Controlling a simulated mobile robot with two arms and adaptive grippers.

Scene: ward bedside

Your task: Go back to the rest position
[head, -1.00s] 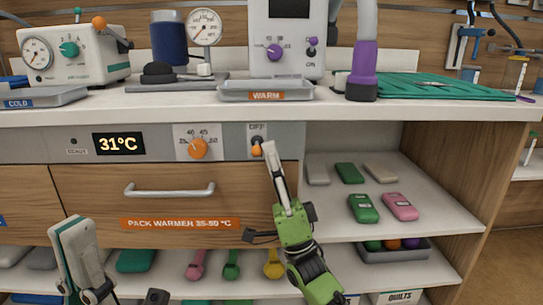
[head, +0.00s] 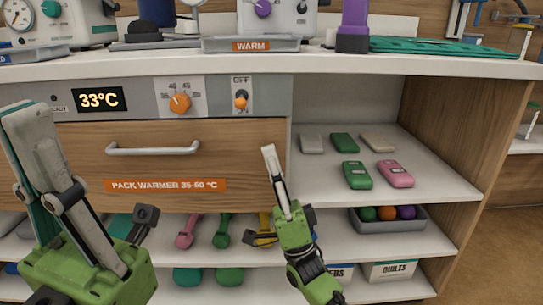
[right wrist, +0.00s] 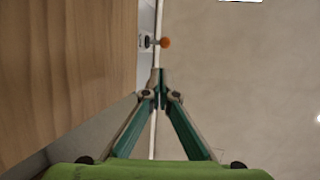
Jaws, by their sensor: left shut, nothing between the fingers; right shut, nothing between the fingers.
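My right gripper (head: 268,150) is shut and empty, in front of the wooden warmer drawer's right end. It is below and right of the orange-tipped switch (head: 240,103), apart from it. The switch points down toward ON. In the right wrist view its fingers (right wrist: 158,74) are together, with the orange knob (right wrist: 165,42) beyond them. My left gripper (head: 22,110) is shut and empty at the left edge, large and near the camera. It hides part of the drawer front and lower shelf.
The warmer display (head: 99,100) reads 33°C, beside an orange dial (head: 180,103). The drawer handle (head: 153,148) sticks out. A WARM tray (head: 250,44) stands at the counter edge. The right shelf holds several packs, including a pink one (head: 395,173). A ball tray (head: 420,222) is below.

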